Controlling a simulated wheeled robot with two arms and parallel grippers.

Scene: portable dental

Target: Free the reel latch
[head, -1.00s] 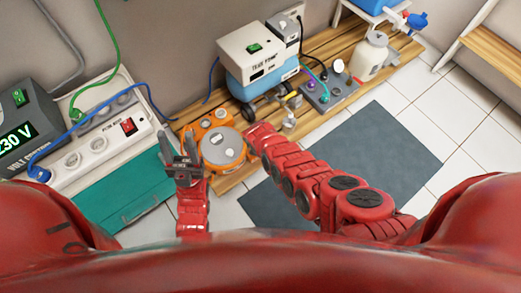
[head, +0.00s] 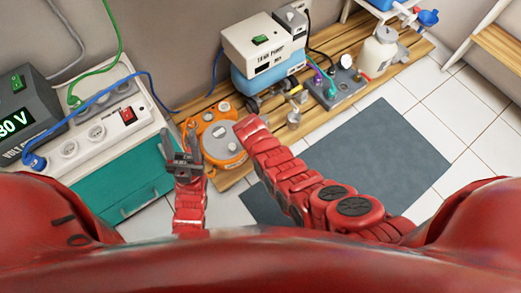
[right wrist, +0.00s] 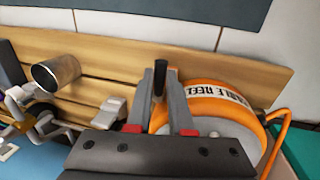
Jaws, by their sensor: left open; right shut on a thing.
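The orange cable reel (head: 238,162) with a grey round face lies on the wooden pallet in the head view. Its labelled orange rim (right wrist: 225,93) shows behind my right gripper in the right wrist view. My right gripper (right wrist: 167,75) is shut on a dark upright peg (right wrist: 159,82) at the reel's edge, which looks like the reel latch. In the head view my right arm hides this grip. My left gripper (head: 183,148) is open and empty, just left of the reel and seemingly above its edge.
A white socket strip (head: 95,138) and a teal case (head: 125,185) are at the left. A tank pump (head: 262,55) and a gauge panel (head: 335,85) stand on the wooden pallet (head: 190,103).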

